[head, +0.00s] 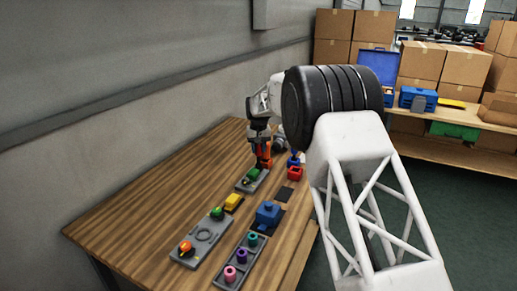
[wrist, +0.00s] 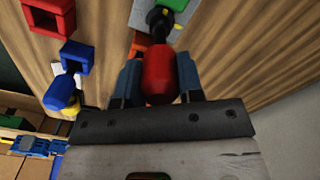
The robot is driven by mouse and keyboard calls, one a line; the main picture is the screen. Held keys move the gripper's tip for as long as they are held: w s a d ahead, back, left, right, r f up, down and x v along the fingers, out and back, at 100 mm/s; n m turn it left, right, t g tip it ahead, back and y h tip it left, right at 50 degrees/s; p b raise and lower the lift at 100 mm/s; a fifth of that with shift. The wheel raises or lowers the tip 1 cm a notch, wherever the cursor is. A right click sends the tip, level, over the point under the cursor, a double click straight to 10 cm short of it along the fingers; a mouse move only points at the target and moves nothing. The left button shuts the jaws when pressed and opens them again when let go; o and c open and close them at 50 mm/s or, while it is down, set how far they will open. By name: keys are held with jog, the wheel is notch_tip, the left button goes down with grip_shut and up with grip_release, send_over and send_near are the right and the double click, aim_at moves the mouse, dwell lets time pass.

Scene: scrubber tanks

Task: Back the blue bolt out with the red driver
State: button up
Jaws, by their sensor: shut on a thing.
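My gripper (head: 262,148) is over the far part of the wooden table in the head view. In the wrist view its two blue-grey fingers (wrist: 159,80) are shut on the red driver (wrist: 158,72), one finger on each side of the red handle. A dark part shows beyond the handle, over a grey plate (wrist: 145,14) with a green block (wrist: 199,4). The driver's red also shows below the gripper in the head view (head: 266,161). I cannot make out the blue bolt; the driver's tip is hidden, and I cannot tell whether it touches anything.
An empty red square holder (head: 295,173) and a blue holder (wrist: 77,57) are beside the gripper. Nearer stand a yellow block (head: 233,202), a blue box (head: 268,211), a grey plate with knobs (head: 203,236) and a tray of coloured pieces (head: 226,280). A wall borders the left.

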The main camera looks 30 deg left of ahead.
jog(key=shift+n, duration=1.4)
jog(key=n, duration=0.2)
jog(key=shift+n, duration=0.4)
jog(key=n, duration=0.6)
jog(key=shift+r, duration=0.1)
jog(key=shift+n, duration=0.5)
